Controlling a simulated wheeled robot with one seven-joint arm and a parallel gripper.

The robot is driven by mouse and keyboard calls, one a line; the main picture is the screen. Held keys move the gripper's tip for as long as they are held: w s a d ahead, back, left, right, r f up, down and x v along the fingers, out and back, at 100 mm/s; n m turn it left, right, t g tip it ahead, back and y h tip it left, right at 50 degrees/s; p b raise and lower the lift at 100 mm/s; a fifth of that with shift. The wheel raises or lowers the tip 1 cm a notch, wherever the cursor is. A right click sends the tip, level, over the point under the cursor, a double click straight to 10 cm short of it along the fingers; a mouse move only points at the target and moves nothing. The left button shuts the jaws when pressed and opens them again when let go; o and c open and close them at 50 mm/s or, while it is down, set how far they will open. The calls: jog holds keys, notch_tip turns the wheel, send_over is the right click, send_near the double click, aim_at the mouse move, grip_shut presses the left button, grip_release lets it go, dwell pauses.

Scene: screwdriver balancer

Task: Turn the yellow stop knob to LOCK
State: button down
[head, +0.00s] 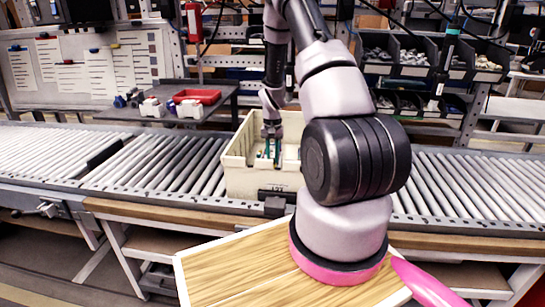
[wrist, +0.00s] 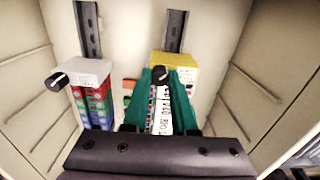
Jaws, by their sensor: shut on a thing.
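In the wrist view, a yellow-topped block (wrist: 180,62) stands at the far wall inside the cream crate. Its black knob (wrist: 160,74) bears a short white mark and sits between the green fingertips of my gripper (wrist: 165,80), which is shut on it. Small lettering beside the knob is too small to read. A white label strip shows between the fingers, lower down. In the head view my gripper (head: 271,140) reaches down into the crate, and the knob is hidden there.
A grey-topped block (wrist: 88,73) with its own black knob (wrist: 60,80) stands left of the yellow one, with red, green and blue modules below. The crate (head: 240,180) walls rise around both blocks. It sits on a roller conveyor (head: 150,165).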

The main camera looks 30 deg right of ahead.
jog(key=c, duration=0.7)
grip_release()
notch_tip(320, 180, up, 11)
jog(key=shift+f, duration=0.1)
jog(key=s+a+r+t, duration=0.1)
jog(key=s+a+r, duration=0.2)
jog(key=r, duration=0.4)
jog(key=s+a+r+t, duration=0.1)
jog(key=s+a+r, duration=0.1)
jog(key=r, duration=0.5)
jog(key=s+a+r+t, duration=0.1)
jog(key=s+a+r, duration=0.2)
jog(key=r, duration=0.4)
jog(key=s+a+r+t, duration=0.1)
jog(key=s+a+r, duration=0.1)
jog(key=s, duration=0.4)
jog(key=s+a+r+n+t+y, duration=0.1)
jog(key=s+a+r, duration=0.2)
jog(key=s+r, duration=0.2)
jog(key=s+a+r+n+t+y, duration=0.1)
jog(key=s+r, duration=0.3)
jog(key=s, duration=0.4)
jog(key=shift+a+t, duration=0.6)
jog(key=shift+a, duration=0.15)
